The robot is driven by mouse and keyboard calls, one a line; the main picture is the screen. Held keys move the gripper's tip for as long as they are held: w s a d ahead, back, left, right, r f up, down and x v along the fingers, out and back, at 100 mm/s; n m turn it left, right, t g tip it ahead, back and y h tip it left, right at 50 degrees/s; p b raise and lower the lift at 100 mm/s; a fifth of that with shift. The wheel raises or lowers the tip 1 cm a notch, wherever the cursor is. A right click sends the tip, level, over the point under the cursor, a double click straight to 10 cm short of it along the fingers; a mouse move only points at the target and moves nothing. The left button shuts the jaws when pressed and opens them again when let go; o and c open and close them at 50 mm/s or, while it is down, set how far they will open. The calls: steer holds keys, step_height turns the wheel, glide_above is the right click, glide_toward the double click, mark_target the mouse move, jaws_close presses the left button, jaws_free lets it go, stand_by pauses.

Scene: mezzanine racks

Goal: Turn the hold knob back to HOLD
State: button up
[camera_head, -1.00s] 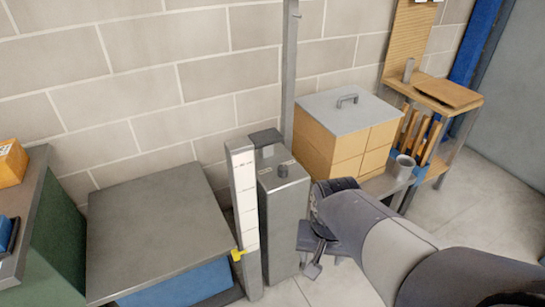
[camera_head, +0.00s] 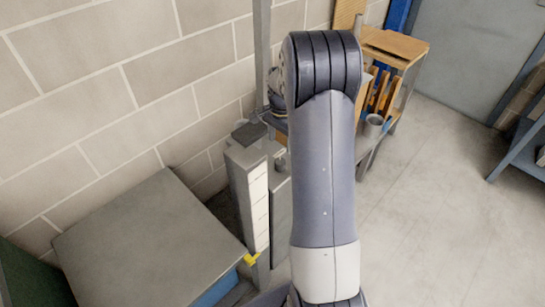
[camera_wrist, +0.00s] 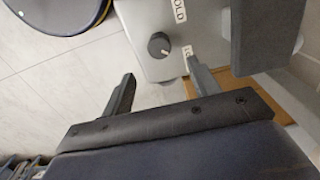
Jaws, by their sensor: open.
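In the wrist view the hold knob (camera_wrist: 159,44) is a small dark round knob on a grey panel (camera_wrist: 138,22). Its white mark points to the lower right. A label reading "OLD", its first letter cut off by the frame edge, (camera_wrist: 180,11) lies above right of it. A second white label (camera_wrist: 187,54) lies at the lower right, partly hidden by a finger. My gripper (camera_wrist: 159,67) is open and empty, its fingertips just short of the knob, one to each side in the picture. In the head view my arm hides the gripper and part of the grey box (camera_head: 280,205).
In the wrist view a dark grey block (camera_wrist: 266,35) stands close right of the panel. In the head view a post with a white scale (camera_head: 258,205) and yellow pointer (camera_head: 251,260) stands left of the box. A grey mug (camera_head: 373,125) stands to the right. Open floor lies right.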

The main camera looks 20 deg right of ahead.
mark_target(280, 161)
step_height(280, 161, down, 10)
steer(key=shift+s+f, duration=0.1)
steer(key=shift+c, duration=0.4)
steer(key=c, duration=0.9)
